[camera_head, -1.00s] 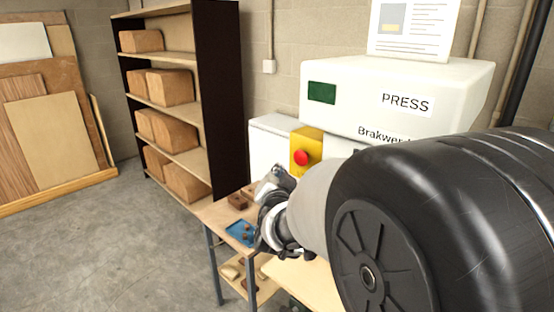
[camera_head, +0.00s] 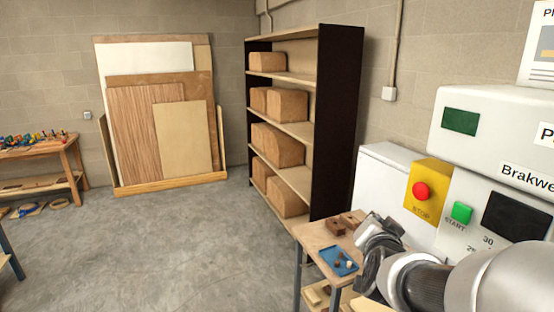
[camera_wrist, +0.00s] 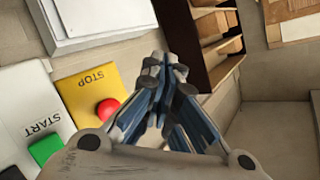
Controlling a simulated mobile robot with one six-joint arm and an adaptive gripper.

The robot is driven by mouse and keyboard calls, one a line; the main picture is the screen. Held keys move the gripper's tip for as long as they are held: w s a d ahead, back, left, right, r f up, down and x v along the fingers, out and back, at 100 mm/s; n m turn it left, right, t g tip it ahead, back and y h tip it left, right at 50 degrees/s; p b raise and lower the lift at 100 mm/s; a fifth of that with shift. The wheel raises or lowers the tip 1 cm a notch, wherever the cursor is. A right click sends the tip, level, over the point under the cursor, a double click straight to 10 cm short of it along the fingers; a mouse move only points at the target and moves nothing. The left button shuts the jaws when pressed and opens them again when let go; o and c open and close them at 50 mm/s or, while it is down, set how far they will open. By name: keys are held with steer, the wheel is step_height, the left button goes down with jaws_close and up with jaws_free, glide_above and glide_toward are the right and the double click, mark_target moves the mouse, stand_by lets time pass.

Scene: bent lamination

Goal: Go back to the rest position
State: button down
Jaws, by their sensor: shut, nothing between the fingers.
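My gripper (camera_wrist: 165,80) is shut and empty in the wrist view, its fingertips together. In the head view my gripper (camera_head: 372,226) is at the lower right, above or in front of a small wooden table (camera_head: 312,236), with my arm reaching in from the right edge. The white press (camera_head: 470,155) stands at the right, with a red stop button (camera_head: 421,191) on a yellow plate and a green start button (camera_head: 461,212). In the wrist view the red button (camera_wrist: 108,109) and green button (camera_wrist: 45,149) lie left of the fingers, apart from them.
A blue tray (camera_head: 329,257) with small pieces and brown blocks (camera_head: 337,228) are on the small table. A shelf (camera_head: 340,110) with wooden blocks stands behind. Sheet panels (camera_head: 130,125) lean on the wall. A workbench (camera_head: 40,150) is at far left. The grey floor (camera_head: 170,245) between is clear.

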steer(key=s+a+f+n+g+y+b, duration=0.45)
steer(key=s+a+f+b, duration=0.25)
steer(key=s+a+f, duration=0.35)
steer(key=s+f+n+g+b, duration=0.2)
steer(key=s+f, duration=0.3)
steer(key=s, duration=0.5)
steer(key=s+f+n+g+b, duration=0.3)
steer(key=s+f, duration=0.3)
steer(key=s, duration=0.4)
steer(key=shift+d+f+b, duration=0.2)
steer(key=shift+d+b, duration=0.1)
steer(key=shift+b, duration=0.05)
steer(key=shift+s+h, duration=0.1)
steer(key=shift+h, duration=0.15)
steer(key=shift+d, duration=0.15)
